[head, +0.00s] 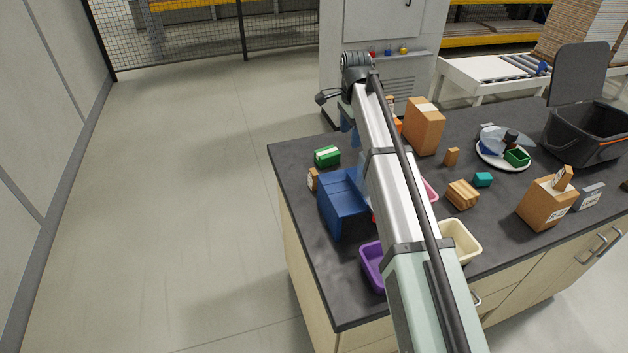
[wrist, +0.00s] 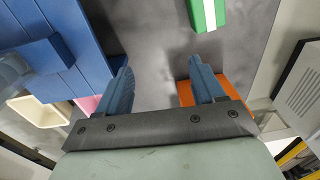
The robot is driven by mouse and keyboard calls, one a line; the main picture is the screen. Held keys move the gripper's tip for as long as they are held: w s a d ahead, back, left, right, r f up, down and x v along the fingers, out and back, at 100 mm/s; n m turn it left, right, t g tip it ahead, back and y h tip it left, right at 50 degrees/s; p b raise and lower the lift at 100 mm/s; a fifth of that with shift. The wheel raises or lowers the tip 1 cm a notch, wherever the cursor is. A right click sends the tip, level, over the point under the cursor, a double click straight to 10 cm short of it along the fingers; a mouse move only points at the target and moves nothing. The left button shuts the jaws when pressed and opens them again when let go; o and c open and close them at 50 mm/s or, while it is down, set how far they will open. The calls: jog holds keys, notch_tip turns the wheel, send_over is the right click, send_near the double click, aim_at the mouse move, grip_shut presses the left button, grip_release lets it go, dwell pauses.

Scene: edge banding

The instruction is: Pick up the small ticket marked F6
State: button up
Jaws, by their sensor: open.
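I cannot read an F6 marking in either view, so I cannot tell which thing is the ticket. In the head view, a cardboard box (head: 545,205) at the right has a white label with unclear print, and a small tan piece (head: 563,178) stands up from its top. A grey item (head: 590,196) beside it also has a pale label. My gripper (wrist: 160,68) is open in the wrist view, with nothing between its blue fingers. It is over the dark tabletop (wrist: 150,30). In the head view my arm hides most of it.
A blue bin (head: 342,205) and a green box with a white band (head: 327,157) are at the table's left end. An orange item (wrist: 232,90) is by the right finger. A purple tray (head: 374,265), cream tray (head: 461,240), plate (head: 488,160) and black crate (head: 575,135) also stand there.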

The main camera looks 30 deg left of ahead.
send_over(314, 172)
jog(key=shift+n+g, duration=0.3)
jog(key=shift+n, duration=0.1)
notch_tip(314, 172, down, 14)
jog(key=shift+f, duration=0.2)
jog(key=c, duration=1)
